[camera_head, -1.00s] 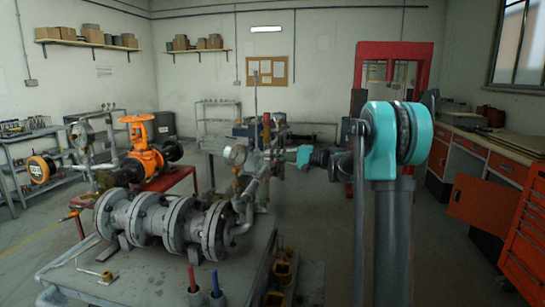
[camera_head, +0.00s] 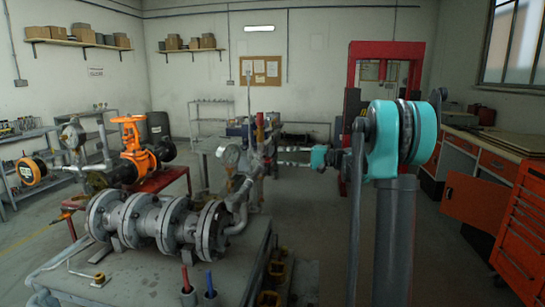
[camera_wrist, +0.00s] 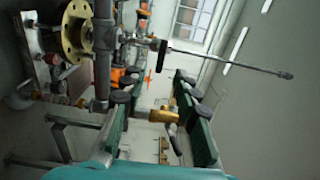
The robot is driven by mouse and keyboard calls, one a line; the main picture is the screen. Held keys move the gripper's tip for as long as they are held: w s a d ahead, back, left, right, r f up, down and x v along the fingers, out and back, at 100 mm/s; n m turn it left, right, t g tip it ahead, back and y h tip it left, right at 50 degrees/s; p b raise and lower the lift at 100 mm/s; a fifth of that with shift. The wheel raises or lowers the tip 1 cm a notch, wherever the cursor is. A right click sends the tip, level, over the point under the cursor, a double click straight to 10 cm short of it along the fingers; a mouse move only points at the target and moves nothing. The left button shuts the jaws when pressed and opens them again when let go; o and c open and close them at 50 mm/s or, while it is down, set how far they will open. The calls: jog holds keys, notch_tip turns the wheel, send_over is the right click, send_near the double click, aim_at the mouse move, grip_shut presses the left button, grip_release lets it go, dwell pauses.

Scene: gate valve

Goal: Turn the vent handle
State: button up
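Grey pipework (camera_head: 240,190) with a round gauge (camera_head: 231,155) stands on a metal bench. A thin lever (camera_head: 249,92) rises from its top; it also shows as a long grey bar in the wrist view (camera_wrist: 230,62). My gripper (camera_head: 283,156) is to the right of the pipework. In the wrist view, whose picture is turned sideways, its two green fingers are well apart (camera_wrist: 150,110). A brass fitting (camera_wrist: 163,116) appears between them; I cannot tell its depth or whether it touches a finger. I cannot tell for sure which part is the vent handle.
A large flanged pipe (camera_head: 160,222) lies on the bench (camera_head: 75,285) in front. An orange gate valve (camera_head: 133,145) stands at the left. A red frame (camera_head: 385,52) is behind my arm, and an orange tool cabinet (camera_head: 525,225) is at the right. Some floor is clear.

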jog(key=shift+s+d, duration=0.25)
jog(key=shift+d, duration=0.9)
jog(key=shift+s+d, duration=0.2)
jog(key=shift+d, duration=0.9)
